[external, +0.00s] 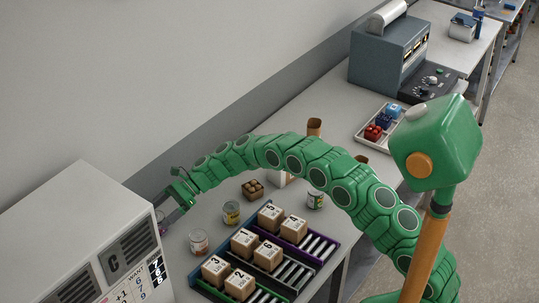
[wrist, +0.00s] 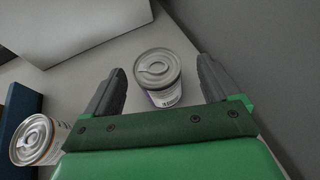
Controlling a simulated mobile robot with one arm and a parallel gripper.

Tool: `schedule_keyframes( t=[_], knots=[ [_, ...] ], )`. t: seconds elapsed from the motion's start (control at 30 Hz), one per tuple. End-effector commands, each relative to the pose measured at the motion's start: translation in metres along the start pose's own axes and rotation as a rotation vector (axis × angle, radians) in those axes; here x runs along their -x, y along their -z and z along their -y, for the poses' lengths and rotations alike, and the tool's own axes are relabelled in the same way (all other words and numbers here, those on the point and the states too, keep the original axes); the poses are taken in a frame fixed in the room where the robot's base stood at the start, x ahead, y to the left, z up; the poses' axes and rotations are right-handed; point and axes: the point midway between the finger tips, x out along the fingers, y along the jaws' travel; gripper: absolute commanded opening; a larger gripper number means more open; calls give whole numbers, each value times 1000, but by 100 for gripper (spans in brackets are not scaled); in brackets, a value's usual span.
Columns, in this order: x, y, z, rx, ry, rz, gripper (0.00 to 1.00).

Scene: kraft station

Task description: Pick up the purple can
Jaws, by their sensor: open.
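A can with a pull-tab lid (wrist: 158,75) and a pale label with purple print stands upright on the table. In the wrist view it sits just beyond and between the two fingertips of my open gripper (wrist: 160,70), with a gap on each side. In the external view my gripper (external: 178,198) is low at the left end of the table, beside the white machine. The can is mostly hidden there by the gripper and the machine.
A white machine (external: 105,235) stands close to my gripper, with the wall behind. An orange-labelled can (external: 198,242) is nearby and shows in the wrist view (wrist: 36,140). A yellow can (external: 231,213) and colored racks of numbered boxes (external: 320,262) stand to the right.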

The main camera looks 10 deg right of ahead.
Motion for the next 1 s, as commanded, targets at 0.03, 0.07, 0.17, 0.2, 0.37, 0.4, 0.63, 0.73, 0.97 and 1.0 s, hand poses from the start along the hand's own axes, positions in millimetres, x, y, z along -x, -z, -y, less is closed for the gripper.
schedule_keyframes(
  t=[0.03, 0.07, 0.17, 0.2, 0.37, 0.4, 0.63, 0.73, 0.97, 1.0],
  knots=[
    [-4, 0, -1, 0, -1, 0, 89],
    [-6, 0, -1, 0, -1, 0, 89],
    [-18, -1, -2, 0, -2, 0, 89],
    [-23, -2, -3, 0, -2, 0, 89],
    [-44, -1, -4, -1, -4, 0, 89],
    [-47, 0, -4, -2, -4, 0, 89],
    [-48, -1, -4, -2, -2, 0, 89],
    [-48, -1, -4, -2, -2, 0, 76],
    [-48, -1, -3, -1, -2, 0, 41],
    [-48, -1, -3, -1, -2, 0, 35]
  ],
)
